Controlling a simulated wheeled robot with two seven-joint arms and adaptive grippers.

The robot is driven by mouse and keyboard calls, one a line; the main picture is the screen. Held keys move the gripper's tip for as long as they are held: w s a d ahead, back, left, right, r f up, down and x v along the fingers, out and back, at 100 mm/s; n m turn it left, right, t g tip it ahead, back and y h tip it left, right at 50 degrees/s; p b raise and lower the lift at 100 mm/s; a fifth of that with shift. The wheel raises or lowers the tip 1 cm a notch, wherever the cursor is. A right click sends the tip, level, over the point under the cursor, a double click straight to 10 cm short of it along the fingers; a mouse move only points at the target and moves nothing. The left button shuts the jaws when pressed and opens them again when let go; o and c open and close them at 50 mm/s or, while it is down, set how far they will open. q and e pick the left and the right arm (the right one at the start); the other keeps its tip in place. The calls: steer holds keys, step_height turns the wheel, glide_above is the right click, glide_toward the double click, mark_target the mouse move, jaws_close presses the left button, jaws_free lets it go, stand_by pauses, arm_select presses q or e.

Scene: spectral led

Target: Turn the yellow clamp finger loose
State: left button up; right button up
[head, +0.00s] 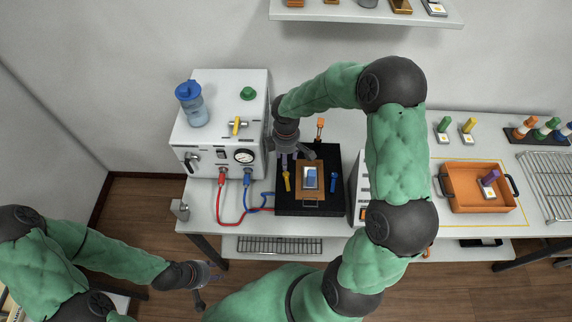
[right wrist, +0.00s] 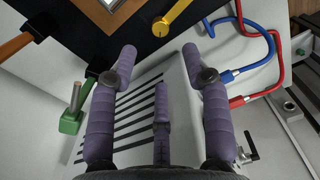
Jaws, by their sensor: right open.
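The yellow clamp finger (head: 286,181) lies on the left side of the black plate (head: 295,208), beside the wooden-framed piece with a blue block (head: 310,179). In the right wrist view its round yellow end (right wrist: 170,22) shows at the top, beyond my fingertips and apart from them. My right gripper (head: 290,160) hangs just behind the yellow finger. Its purple fingers (right wrist: 158,60) are spread and hold nothing. My left gripper (head: 210,285) is low at the left, in front of the bench, with its fingers apart and empty.
The white instrument box (head: 205,152) with a gauge stands left of the plate. Red (head: 221,205) and blue (head: 249,200) hoses loop between box and plate. A blue clamp finger (head: 333,181) and an orange one (head: 319,128) are on the plate. An orange tray (head: 462,204) is at right.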

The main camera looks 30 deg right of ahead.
step_height(320, 180, up, 2)
steer(key=shift+r, duration=0.1)
stand_by(1.7)
